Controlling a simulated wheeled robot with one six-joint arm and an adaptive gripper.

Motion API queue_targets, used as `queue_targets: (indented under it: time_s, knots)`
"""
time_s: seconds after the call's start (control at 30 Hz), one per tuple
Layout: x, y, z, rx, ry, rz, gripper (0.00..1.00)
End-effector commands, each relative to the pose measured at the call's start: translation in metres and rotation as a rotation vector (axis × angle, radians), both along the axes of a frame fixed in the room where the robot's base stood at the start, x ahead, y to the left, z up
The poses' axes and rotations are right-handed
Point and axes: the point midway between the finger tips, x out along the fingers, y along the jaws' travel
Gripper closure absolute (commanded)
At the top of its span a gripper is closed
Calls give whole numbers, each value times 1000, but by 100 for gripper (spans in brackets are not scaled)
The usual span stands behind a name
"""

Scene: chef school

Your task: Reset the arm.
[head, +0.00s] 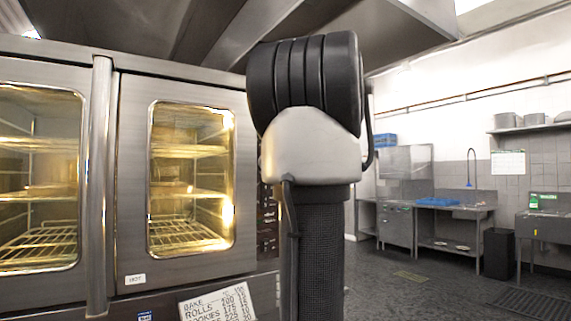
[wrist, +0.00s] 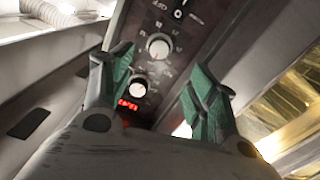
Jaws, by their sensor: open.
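My gripper (wrist: 158,95) shows in the wrist view with its two green-padded fingers spread apart and nothing between them. Behind the fingers is the oven's control panel (wrist: 185,40), with white knobs and a red lit display. I cannot tell how far the fingertips are from the panel. In the head view my raised arm (head: 310,150) stands in the middle of the picture and hides part of the panel and the room. The gripper itself does not show in the head view.
A steel double oven (head: 130,88) with lit glass doors fills the left, close by. A steel hood (head: 215,25) hangs above. At the right are a steel sink table (head: 455,208), a black bin (head: 497,254) and a wall shelf (head: 530,128). Dark floor (head: 425,290) between is open.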

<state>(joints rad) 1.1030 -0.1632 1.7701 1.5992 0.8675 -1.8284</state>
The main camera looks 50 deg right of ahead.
Motion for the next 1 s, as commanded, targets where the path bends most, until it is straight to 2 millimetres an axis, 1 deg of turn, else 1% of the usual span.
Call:
queue_targets:
  time_s: [0.33,0.37,0.47,0.5,0.53,0.57,0.6,0.63,0.67,0.7,0.77,0.8,0.83,0.87,0.9,0.97,1.0]
  knots:
    - [0,0,0,15,-4,0,41]
    - [0,0,0,31,-7,0,41]
    - [0,1,-2,162,-29,4,41]
    - [-2,1,-11,239,-15,4,41]
    - [-6,1,-25,311,9,1,41]
    - [-10,2,-44,392,45,-5,41]
    - [-20,5,-75,510,108,-24,41]
    - [-31,9,-98,595,160,-46,41]
    - [-41,19,-120,673,216,-67,41]
    - [-52,37,-147,765,296,-88,41]
    - [-69,69,-184,873,424,-123,41]
    - [-81,92,-206,926,514,-147,41]
    - [-92,109,-222,952,585,-168,41]
    - [-103,127,-237,970,656,-190,41]
    - [-120,150,-256,972,755,-220,41]
    - [-144,179,-279,937,886,-257,41]
    - [-159,194,-289,891,955,-274,41]
